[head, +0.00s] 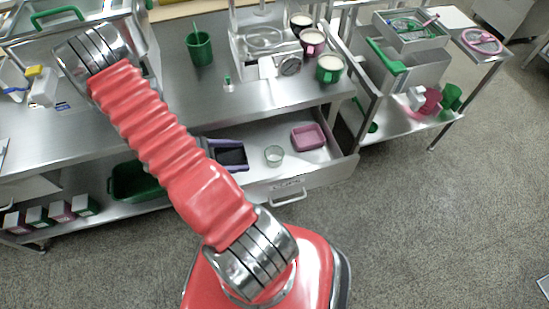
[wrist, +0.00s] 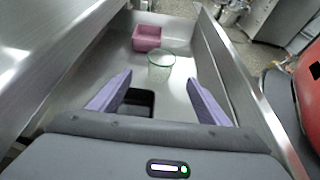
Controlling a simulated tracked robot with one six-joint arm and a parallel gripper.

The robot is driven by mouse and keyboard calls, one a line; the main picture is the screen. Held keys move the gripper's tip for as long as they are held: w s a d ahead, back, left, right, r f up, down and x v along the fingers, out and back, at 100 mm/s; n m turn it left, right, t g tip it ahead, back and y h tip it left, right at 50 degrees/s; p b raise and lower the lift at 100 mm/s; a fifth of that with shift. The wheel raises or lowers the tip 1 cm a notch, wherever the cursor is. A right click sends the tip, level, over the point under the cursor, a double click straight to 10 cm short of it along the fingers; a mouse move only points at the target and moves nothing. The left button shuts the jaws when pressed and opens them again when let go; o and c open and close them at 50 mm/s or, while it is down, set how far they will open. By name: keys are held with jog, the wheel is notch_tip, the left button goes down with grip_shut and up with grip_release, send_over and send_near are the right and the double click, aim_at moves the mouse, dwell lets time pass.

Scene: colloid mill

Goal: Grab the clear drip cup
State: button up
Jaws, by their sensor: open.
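The clear drip cup (head: 274,156) is a small greenish glass cup standing upright in the open drawer. In the wrist view the cup (wrist: 161,66) is ahead of my gripper (wrist: 159,90), centred between the two purple fingers and beyond their tips. My gripper is open and empty, low in the drawer. In the head view my gripper (head: 228,154) shows left of the cup, partly hidden by my red arm. The cup is apart from the fingers.
A pink square tray (head: 308,137) lies beyond the cup in the drawer. A black container (wrist: 137,102) is below my fingers. The drawer's metal walls (wrist: 226,75) rise on both sides. The bench edge overhangs the drawer's back.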

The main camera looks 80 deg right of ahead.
send_near(282, 154)
jog(key=shift+w+f, duration=0.2)
jog(key=shift+w, duration=0.05)
jog(key=x, duration=0.4)
jog(key=shift+s+a+r, duration=0.1)
jog(key=shift+s+r, duration=0.1)
jog(key=shift+r, duration=0.05)
jog(key=shift+s+d+f, duration=0.25)
jog(key=shift+s+d, duration=0.05)
jog(key=shift+s, duration=0.15)
jog(key=shift+c, duration=0.3)
jog(key=c, duration=1)
